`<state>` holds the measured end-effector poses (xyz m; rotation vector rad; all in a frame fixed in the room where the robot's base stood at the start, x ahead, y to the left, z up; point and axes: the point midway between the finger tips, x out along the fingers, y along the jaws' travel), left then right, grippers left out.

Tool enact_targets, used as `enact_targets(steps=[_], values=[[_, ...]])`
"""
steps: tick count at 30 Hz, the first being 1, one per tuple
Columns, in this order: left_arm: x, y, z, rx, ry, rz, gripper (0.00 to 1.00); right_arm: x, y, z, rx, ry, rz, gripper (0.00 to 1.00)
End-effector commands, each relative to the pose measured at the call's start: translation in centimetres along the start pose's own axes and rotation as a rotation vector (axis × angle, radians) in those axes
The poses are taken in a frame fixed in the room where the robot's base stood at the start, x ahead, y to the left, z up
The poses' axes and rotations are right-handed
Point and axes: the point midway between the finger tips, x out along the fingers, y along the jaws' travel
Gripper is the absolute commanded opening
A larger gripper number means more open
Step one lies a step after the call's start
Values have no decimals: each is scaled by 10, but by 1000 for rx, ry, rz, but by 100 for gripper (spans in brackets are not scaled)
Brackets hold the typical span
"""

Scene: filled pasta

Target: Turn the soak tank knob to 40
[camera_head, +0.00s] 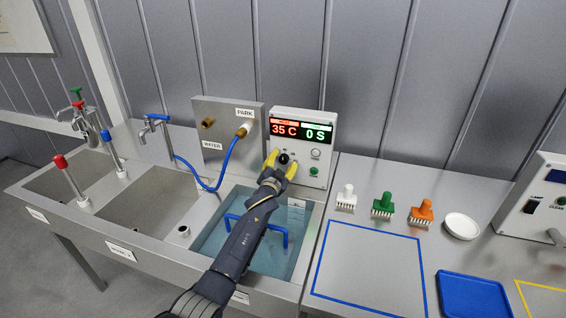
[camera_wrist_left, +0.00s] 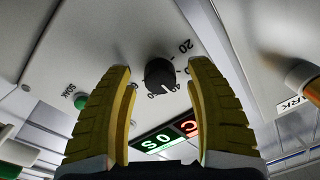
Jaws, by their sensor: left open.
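The soak tank control box (camera_head: 318,124) stands behind the water-filled soak tank (camera_head: 213,243). Its display (camera_head: 301,130) reads 35 C in red and 0 S in green. The black knob (camera_head: 283,159) is on the box's front, below the display; it also shows in the left wrist view (camera_wrist_left: 160,74) with numbers around it. My left gripper (camera_head: 279,162) is open, its yellow fingers on either side of the knob. In the left wrist view the fingers (camera_wrist_left: 163,75) show a gap to the knob on both sides. My right gripper is not in view.
A green button (camera_head: 314,171) and a pale round button (camera_head: 316,154) are right of the knob. A blue hose (camera_head: 222,172) hangs from the panel at left. A blue handle (camera_head: 284,238) is in the tank. Brushes (camera_head: 383,205) and a white dish (camera_head: 461,226) stand at right.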

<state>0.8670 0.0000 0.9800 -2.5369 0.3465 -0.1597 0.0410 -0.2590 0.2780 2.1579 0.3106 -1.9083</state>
Motion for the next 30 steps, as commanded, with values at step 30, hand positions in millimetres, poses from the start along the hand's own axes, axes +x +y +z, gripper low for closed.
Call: enact_targets(steps=[30], values=[[-75, 0, 0, 1, 0, 1, 55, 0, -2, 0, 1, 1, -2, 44]])
